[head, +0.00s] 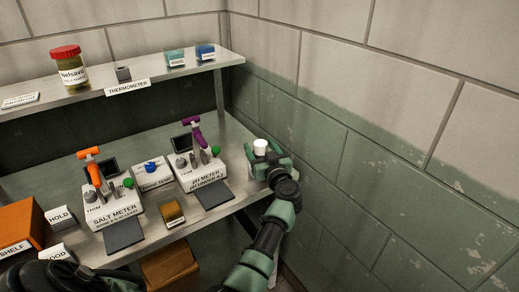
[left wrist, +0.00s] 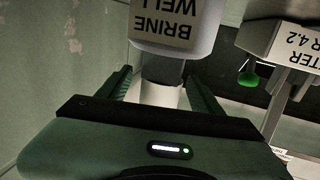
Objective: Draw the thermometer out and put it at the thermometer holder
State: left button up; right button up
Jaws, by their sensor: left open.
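A white upright cylinder (head: 260,147), apparently the thermometer's head, stands at the right end of the bench. In the left wrist view, the white part (left wrist: 160,95) sits between my fingers, with a dark collar (left wrist: 167,70) beside the BRINE WELL block (left wrist: 165,30). My left gripper (head: 272,163) is open, its fingers on either side of the white part. I cannot tell whether they touch it. The thermometer's lower part is hidden. The small grey thermometer holder (head: 123,73) stands on the upper shelf behind the THERMOMETER label (head: 128,88).
The pH meter (head: 203,177), brine temp box (head: 153,174) and salt meter (head: 112,212) stand left of my gripper. A wall (head: 350,150) is close on the right.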

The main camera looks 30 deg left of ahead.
aim_at(261, 143)
pick_arm(q)
jog(key=shift+s+d+r, duration=0.15)
jog(key=shift+s+r, duration=0.05)
jog(key=shift+c, duration=0.4)
jog(key=shift+s+d+r, duration=0.1)
jog(key=c, duration=0.5)
grip_shut()
pick_arm(e)
jog(key=shift+s+d, duration=0.35)
jog(key=shift+d, duration=0.1)
pick_arm(q)
jog(key=shift+r, duration=0.45)
notch_tip(261, 143, up, 19)
jog(key=p, duration=0.3)
jog(key=shift+p, duration=0.35)
pick_arm(e)
jog(key=r, duration=0.3)
jog(key=shift+w+a+r, duration=0.1)
jog(key=shift+a+r, duration=0.15)
jog(key=shift+r, duration=0.1)
jog(key=shift+d, duration=0.1)
